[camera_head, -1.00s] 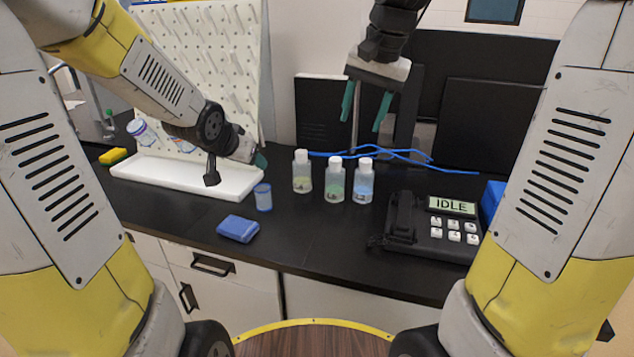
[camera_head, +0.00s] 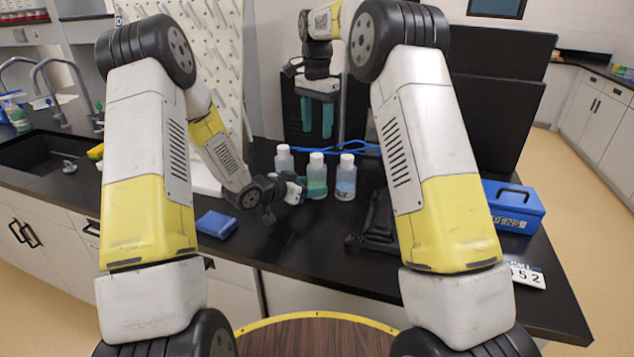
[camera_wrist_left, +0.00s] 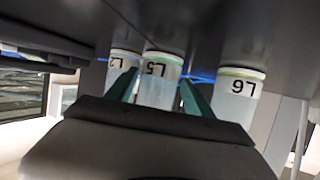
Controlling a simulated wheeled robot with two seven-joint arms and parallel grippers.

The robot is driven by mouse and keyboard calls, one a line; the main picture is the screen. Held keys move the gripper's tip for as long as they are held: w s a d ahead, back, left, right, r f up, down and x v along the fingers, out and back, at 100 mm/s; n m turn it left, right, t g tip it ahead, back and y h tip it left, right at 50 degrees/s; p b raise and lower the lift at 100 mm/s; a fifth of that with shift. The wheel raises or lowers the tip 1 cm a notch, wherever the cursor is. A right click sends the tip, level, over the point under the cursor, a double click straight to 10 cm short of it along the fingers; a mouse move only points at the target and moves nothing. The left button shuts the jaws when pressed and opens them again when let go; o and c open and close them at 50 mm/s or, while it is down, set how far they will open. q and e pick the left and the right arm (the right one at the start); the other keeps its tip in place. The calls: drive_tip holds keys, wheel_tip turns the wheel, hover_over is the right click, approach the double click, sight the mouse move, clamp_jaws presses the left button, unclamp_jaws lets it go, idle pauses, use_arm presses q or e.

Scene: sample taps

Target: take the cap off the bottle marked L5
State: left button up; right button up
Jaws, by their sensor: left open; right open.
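The bottle L5 (camera_wrist_left: 160,82) is between bottle L2 (camera_wrist_left: 122,62) and bottle L6 (camera_wrist_left: 237,95) in the left wrist view, where labels appear inverted. Caps are hidden in the wrist view. My right gripper (camera_head: 317,118) is open and empty, pointing down above and behind the bottles.
The other bottles (camera_head: 284,158) (camera_head: 346,180) stand close on both sides. A dark device (camera_head: 376,222) is right of the bottles, partly hidden by my arm. A blue PENS box (camera_head: 513,207) stands farther right. Blue cable lies behind.

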sight(310, 185)
use_arm(q)
drive_tip(key=shift+x, duration=1.7)
clamp_jaws()
